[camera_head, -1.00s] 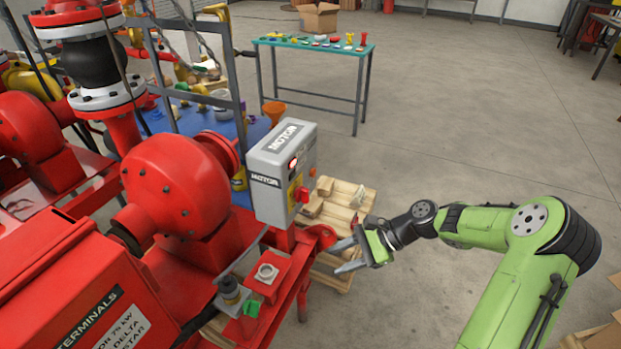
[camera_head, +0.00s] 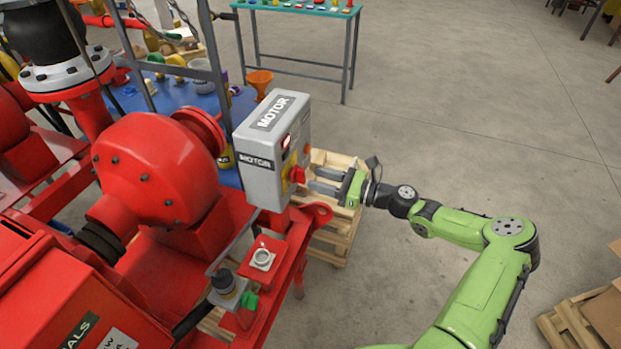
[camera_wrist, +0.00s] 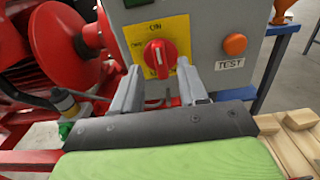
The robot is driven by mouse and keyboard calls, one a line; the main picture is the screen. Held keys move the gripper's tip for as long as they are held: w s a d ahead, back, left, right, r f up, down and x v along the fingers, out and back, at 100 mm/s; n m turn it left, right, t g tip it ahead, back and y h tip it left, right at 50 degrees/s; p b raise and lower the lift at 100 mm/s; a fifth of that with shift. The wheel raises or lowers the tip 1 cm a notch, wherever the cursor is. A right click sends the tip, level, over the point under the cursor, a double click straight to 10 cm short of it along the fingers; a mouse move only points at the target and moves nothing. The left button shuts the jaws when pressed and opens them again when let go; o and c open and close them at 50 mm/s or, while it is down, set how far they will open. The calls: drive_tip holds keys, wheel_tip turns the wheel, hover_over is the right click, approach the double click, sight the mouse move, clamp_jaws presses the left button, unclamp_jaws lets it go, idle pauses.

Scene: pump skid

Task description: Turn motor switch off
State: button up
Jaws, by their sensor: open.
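The motor switch is a red rotary knob on a yellow plate, on the front of the grey box labelled MOTOR (camera_head: 262,172). In the wrist view the red knob (camera_wrist: 160,55) shows a white mark pointing roughly up, with "ON" lettering above it. The yellow plate (camera_wrist: 178,27) surrounds the knob. My gripper (camera_head: 312,180) is open and empty, its fingers pointing at the knob. In the wrist view its two fingers (camera_wrist: 160,82) lie a little below and on either side of the knob. Contact with the knob cannot be made out.
An orange button (camera_wrist: 235,44) sits right of the switch above a TEST label (camera_wrist: 229,64). A red pump (camera_head: 155,170) stands left of the box. A wooden pallet (camera_head: 335,230) lies below my gripper. The floor to the right is mostly clear.

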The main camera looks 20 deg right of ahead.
sight(305, 176)
drive_tip(key=x, duration=0.3)
drive_tip(key=shift+w+a, duration=0.1)
drive_tip(key=shift+c, duration=0.4)
clamp_jaws()
